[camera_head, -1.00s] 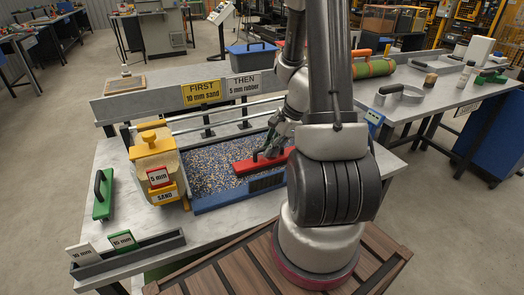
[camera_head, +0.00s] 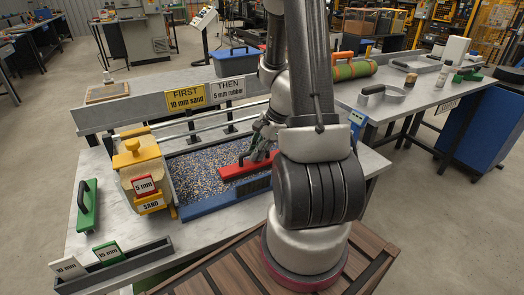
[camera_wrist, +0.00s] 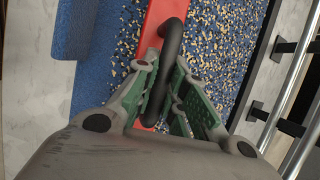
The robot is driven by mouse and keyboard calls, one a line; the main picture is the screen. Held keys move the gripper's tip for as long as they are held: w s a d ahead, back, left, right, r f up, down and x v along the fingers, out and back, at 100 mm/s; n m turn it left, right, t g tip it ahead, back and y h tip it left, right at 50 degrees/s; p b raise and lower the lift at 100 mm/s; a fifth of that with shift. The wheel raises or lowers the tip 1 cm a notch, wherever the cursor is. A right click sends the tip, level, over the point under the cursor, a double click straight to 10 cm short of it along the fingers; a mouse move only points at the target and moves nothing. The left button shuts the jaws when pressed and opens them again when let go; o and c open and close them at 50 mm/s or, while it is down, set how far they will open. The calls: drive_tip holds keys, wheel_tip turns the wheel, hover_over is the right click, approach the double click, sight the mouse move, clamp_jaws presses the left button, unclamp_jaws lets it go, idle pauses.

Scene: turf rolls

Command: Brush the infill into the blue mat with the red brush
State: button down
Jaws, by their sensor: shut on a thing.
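My gripper (camera_head: 262,150) is shut on the black handle of the red brush (camera_head: 235,171). The brush lies across the blue mat (camera_head: 205,207), toward its front right part, and seems to rest on the infill. In the wrist view the green finger pads (camera_wrist: 170,100) close around the black handle (camera_wrist: 172,48), above the red brush body (camera_wrist: 152,20). Tan infill (camera_head: 195,165) is spread over the mat, with bare blue patches between the grains on both sides of the brush. The bristles are hidden under the body. My arm hides the mat's right end.
A yellow-topped sand hopper (camera_head: 140,160) stands at the mat's left end. A metal rail (camera_head: 185,134) runs behind the mat, below the FIRST/THEN signs (camera_head: 206,93).

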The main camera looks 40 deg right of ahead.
drive_tip(key=shift+a, duration=0.15)
drive_tip(key=shift+s+d, duration=0.15)
drive_tip(key=shift+d, duration=0.65)
drive_tip(key=shift+s+d, duration=0.1)
drive_tip(key=shift+d, duration=0.65)
drive_tip(key=shift+w+a, duration=1.7)
drive_tip(key=shift+a, duration=0.7)
drive_tip(key=shift+w+a, duration=1.65)
drive_tip(key=shift+a, duration=0.7)
drive_tip(key=shift+w+a, duration=1.7)
drive_tip(key=shift+a, duration=0.7)
drive_tip(key=shift+s+d, duration=0.15)
drive_tip(key=shift+d, duration=0.65)
drive_tip(key=shift+s+d, duration=0.15)
drive_tip(key=shift+d, duration=0.6)
